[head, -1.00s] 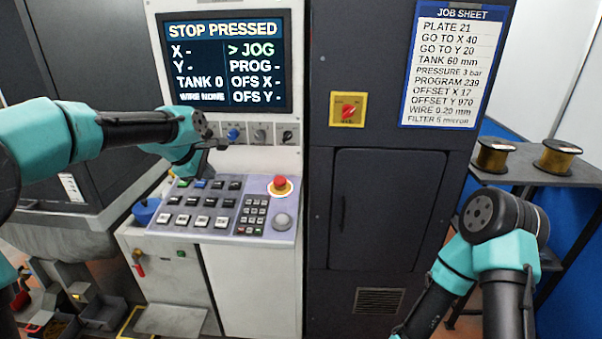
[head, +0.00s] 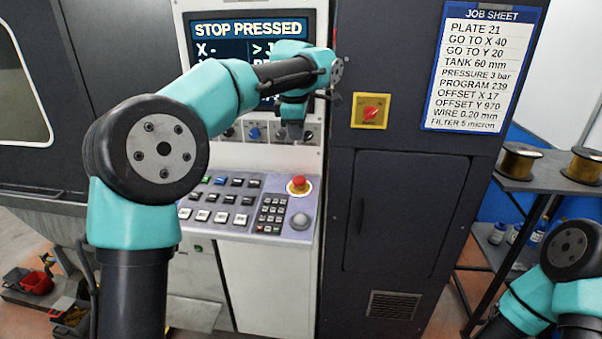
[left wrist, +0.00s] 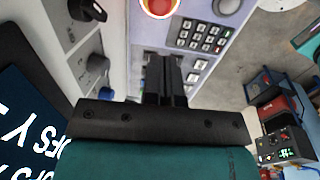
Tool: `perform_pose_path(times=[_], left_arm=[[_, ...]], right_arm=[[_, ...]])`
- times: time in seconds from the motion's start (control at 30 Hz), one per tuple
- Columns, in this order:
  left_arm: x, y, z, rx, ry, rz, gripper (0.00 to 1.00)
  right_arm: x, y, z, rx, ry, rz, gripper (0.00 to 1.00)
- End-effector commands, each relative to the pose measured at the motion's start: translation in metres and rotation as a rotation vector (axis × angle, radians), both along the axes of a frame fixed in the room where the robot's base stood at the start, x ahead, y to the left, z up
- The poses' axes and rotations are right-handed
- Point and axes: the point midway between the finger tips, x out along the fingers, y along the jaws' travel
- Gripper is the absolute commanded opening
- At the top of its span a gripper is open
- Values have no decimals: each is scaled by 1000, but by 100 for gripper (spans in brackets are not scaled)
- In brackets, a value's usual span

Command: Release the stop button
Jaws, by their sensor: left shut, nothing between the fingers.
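The red stop button (head: 299,184) sits in a pale ring at the upper right of the sloping control panel (head: 230,225). The screen (head: 250,29) above reads STOP PRESSED; my left arm covers much of its lower part. My left gripper (head: 293,132) hangs in front of the row of knobs, above the button in the picture and apart from it. In the left wrist view its fingers (left wrist: 165,75) are shut and empty, and the stop button (left wrist: 160,6) is cut by the top edge. My right gripper is out of view.
Knobs (head: 253,133) stick out behind my left gripper. A keypad (head: 270,213) and a grey round knob (head: 300,222) lie below the stop button. A red switch on a yellow plate (head: 370,111) and a job sheet (head: 484,70) are to the right. Wire spools (head: 519,160) stand on a shelf.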

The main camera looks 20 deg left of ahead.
Motion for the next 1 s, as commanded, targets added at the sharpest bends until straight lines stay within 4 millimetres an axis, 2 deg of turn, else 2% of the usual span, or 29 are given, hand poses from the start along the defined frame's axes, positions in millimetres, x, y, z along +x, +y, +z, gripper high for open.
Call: perform_pose_path(times=[0.17,0.37,1.0], left_arm=[[1,0,-3,0,1,-1,0],[4,1,-22,0,2,-2,0],[25,3,-122,-1,1,-2,0]], right_arm=[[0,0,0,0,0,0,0],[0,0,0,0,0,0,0],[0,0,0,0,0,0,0]])
